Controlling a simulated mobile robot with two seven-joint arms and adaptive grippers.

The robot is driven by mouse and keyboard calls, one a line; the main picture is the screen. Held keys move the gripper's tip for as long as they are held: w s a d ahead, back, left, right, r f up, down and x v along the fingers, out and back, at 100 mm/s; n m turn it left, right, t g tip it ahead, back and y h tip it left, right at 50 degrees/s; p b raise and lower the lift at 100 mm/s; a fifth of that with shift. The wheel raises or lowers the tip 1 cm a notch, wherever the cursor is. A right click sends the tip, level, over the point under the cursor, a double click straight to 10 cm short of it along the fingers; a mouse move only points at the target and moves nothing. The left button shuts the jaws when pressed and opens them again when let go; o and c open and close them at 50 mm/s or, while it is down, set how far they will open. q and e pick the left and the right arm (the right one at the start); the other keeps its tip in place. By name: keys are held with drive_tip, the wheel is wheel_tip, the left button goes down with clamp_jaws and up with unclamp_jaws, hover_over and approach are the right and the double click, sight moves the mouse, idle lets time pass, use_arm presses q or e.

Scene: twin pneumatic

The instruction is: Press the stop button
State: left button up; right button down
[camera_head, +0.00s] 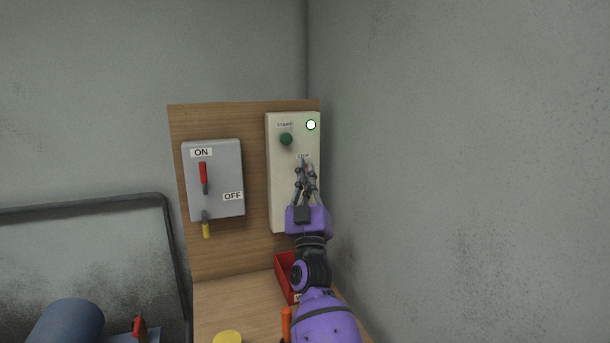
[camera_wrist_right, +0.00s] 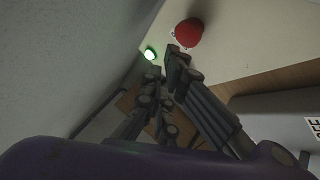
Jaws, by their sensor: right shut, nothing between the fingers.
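The cream control box (camera_head: 281,190) is mounted on the upright wooden board. It has a green start button (camera_head: 286,139), a lit green lamp (camera_head: 310,125) and a stop label (camera_head: 303,156). The red stop button (camera_wrist_right: 188,32) shows in the right wrist view, just beyond the fingertips; my gripper hides it in the head view. My right gripper (camera_head: 305,167) is shut and empty in front of the box, its fingertips just below the stop label. It also shows in the right wrist view (camera_wrist_right: 166,58). I cannot tell whether the fingertips touch the button. My left gripper is out of view.
A grey switch box (camera_head: 225,177) with a red lever (camera_head: 203,175) and ON and OFF labels is left of the control box. A red bin (camera_head: 284,277) stands on the wooden table (camera_head: 230,300) below. A grey wall is close on the right.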

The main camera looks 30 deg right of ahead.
drive_tip(key=shift+w, duration=0.25)
idle(0.7)
idle(0.6)
drive_tip(key=shift+w, duration=0.1)
drive_tip(key=shift+w+d, duration=0.15)
drive_tip(key=shift+w, duration=0.15)
